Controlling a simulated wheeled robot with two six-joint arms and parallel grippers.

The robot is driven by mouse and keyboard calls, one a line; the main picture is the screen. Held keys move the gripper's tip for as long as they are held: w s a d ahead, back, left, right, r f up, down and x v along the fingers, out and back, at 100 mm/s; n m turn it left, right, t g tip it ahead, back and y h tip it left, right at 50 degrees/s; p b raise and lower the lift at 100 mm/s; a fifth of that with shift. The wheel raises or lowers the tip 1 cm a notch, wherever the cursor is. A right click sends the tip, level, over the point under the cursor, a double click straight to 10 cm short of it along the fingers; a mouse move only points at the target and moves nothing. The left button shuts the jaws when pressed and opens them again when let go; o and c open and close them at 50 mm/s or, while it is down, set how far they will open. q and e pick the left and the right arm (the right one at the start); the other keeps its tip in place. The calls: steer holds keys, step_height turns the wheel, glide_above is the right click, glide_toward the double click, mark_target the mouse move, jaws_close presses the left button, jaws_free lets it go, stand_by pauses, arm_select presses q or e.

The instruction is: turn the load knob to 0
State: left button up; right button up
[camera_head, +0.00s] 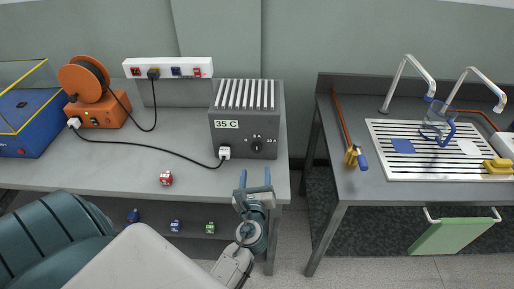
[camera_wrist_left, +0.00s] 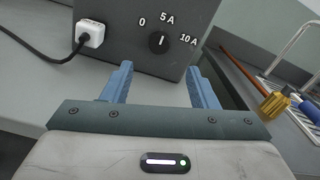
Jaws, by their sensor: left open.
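The load knob (camera_head: 257,146) is a small black dial on the front of a dark grey box (camera_head: 235,132) labelled 35 C. In the left wrist view the knob (camera_wrist_left: 158,43) has marks 0, 5 A and 10 A around it, and its white line points about at 5 A. My left gripper (camera_head: 256,178) is open and empty in front of the box, with its blue fingers pointing towards it. In the left wrist view the fingers (camera_wrist_left: 160,75) are apart below the knob and do not touch it. My right gripper is not in view.
A white plug (camera_head: 224,152) with a black cable sits in the box left of the knob.

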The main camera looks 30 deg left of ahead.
mark_target(257, 150)
arm_select(q)
steer(key=x, duration=0.3)
steer(key=p+x, duration=0.1)
steer(key=x, duration=0.2)
steer(key=shift+w+a+r+p, duration=0.1)
steer(key=shift+a+r+p, duration=0.1)
steer(key=shift+p, duration=0.1)
steer(key=shift+x, duration=1.35)
steer(key=shift+f, duration=0.15)
steer(key=c, duration=1)
steer(key=shift+o, duration=0.2)
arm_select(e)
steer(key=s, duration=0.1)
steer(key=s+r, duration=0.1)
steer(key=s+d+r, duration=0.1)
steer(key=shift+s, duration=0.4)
